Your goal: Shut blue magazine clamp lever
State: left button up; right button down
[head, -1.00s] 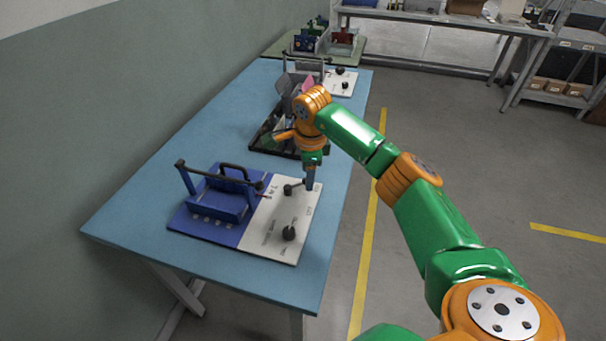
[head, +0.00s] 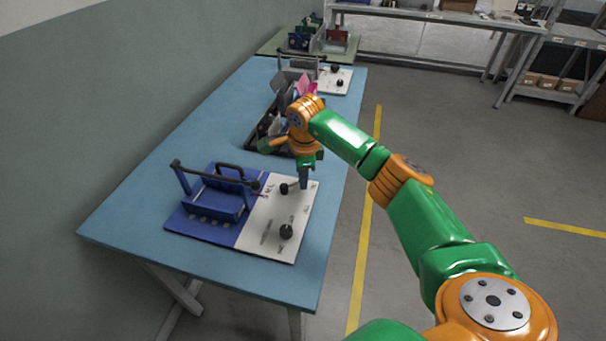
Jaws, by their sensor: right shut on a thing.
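The blue magazine fixture (head: 214,195) sits on the near part of the blue table, its upright blue plates and dark handle bar standing on a blue base. A white panel (head: 270,238) joins its right side. The panel carries two small dark levers, a rear one (head: 284,188) and a front one (head: 286,232). My right gripper (head: 304,186) points down at the panel's rear right, shut on the outer end of the rear lever; its fingertips are small here and partly hide that end. My left gripper is out of view.
Behind my right wrist is a black tray (head: 262,131) with grey and pink pieces, partly hidden by the arm. Another fixture with a white panel (head: 334,80) stands farther back. The blue table (head: 140,205) is clear left of the fixture. A wall borders the left.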

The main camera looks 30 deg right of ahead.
aim_at(298, 203)
jog(key=m, duration=0.1)
jog(key=s+m+p, duration=0.1)
jog(key=m, duration=0.1)
jog(key=shift+a+r+h, duration=0.15)
jog(key=shift+a+h, duration=0.15)
jog(key=m, duration=0.1)
jog(key=s+a+m+p, duration=0.1)
jog(key=m, duration=0.1)
jog(key=shift+m+g, duration=0.3)
jog(key=shift+g, duration=0.1)
jog(key=m, duration=0.1)
jog(key=a+m, duration=0.1)
jog(key=m, duration=0.1)
jog(key=shift+s+a+g+h+p, duration=0.2)
jog(key=shift+s+g+h+p, duration=0.1)
jog(key=shift+s+g+p, duration=0.1)
jog(key=shift+a+m+g, duration=0.15)
jog(key=shift+a+m, duration=0.2)
jog(key=shift+m, duration=0.6)
jog(key=shift+a+m+g, duration=0.15)
jog(key=shift+a+m, duration=0.2)
jog(key=shift+m, duration=0.6)
jog(key=c, duration=0.7)
grip_release()
